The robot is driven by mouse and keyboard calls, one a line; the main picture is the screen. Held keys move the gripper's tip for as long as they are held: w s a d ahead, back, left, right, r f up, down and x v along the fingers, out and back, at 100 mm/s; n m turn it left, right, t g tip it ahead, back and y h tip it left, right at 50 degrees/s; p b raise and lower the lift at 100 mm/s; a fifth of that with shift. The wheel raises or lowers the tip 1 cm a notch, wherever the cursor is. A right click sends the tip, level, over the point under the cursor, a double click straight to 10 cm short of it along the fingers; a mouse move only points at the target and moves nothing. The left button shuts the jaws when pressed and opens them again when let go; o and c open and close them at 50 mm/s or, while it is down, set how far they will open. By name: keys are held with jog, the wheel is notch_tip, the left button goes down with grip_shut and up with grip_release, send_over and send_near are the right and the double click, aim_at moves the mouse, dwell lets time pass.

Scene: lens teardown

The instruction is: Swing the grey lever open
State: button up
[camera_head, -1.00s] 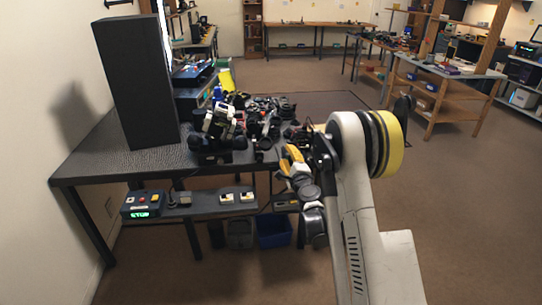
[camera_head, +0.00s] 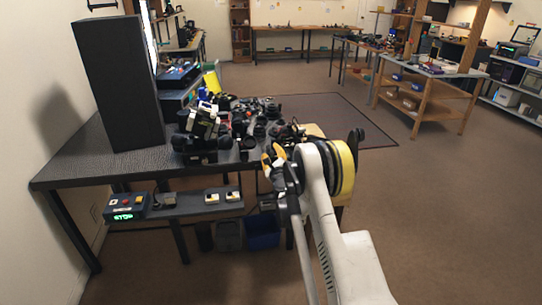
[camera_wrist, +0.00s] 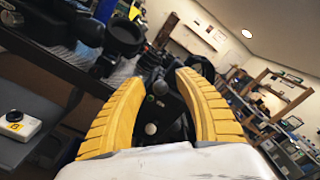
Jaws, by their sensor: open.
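My gripper (camera_head: 271,158) is at the right front edge of the black table (camera_head: 85,160) in the head view. In the wrist view its two yellow fingers (camera_wrist: 161,78) are spread apart and nothing is gripped. Dark parts show between and just beyond the fingers; I cannot tell if any of them touches a finger. I cannot make out the grey lever for certain in either view. A cluster of black and white lens equipment (camera_head: 205,125) stands on the table, left of my gripper, and more small black parts (camera_head: 262,108) lie behind it.
A tall black box (camera_head: 118,85) stands at the table's left. A lower shelf carries a control box with a green display (camera_head: 124,209) and pale switches (camera_head: 222,196). A blue bin (camera_head: 263,230) is beneath. Open floor lies to the right.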

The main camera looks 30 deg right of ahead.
jog(key=shift+w, duration=0.2)
jog(key=shift+c, duration=0.4)
grip_shut()
jog(key=shift+d+y, duration=0.1)
jog(key=shift+y, duration=0.2)
jog(key=shift+d+f+n, duration=0.1)
jog(key=shift+n, duration=0.2)
jog(key=n+y, duration=0.1)
jog(key=y, duration=0.1)
jog(key=n+y, duration=0.1)
jog(key=y, duration=0.1)
jog(key=d+n+y, duration=0.1)
jog(key=y, duration=0.1)
jog(key=shift+n+t, duration=0.3)
jog(key=shift+n, duration=0.1)
jog(key=shift+w+d+n+g+y, duration=0.1)
jog(key=shift+n+g+y, duration=0.25)
jog(key=shift+n+y, duration=0.6)
jog(key=shift+s+d+n+g+y, duration=0.15)
jog(key=shift+n+g+y, duration=0.3)
jog(key=shift+y, duration=0.85)
jog(key=shift+w+d+n+g+y, duration=0.15)
jog(key=shift+n+g+y, duration=0.15)
jog(key=shift+n+y, duration=0.7)
jog(key=shift+y, duration=0.45)
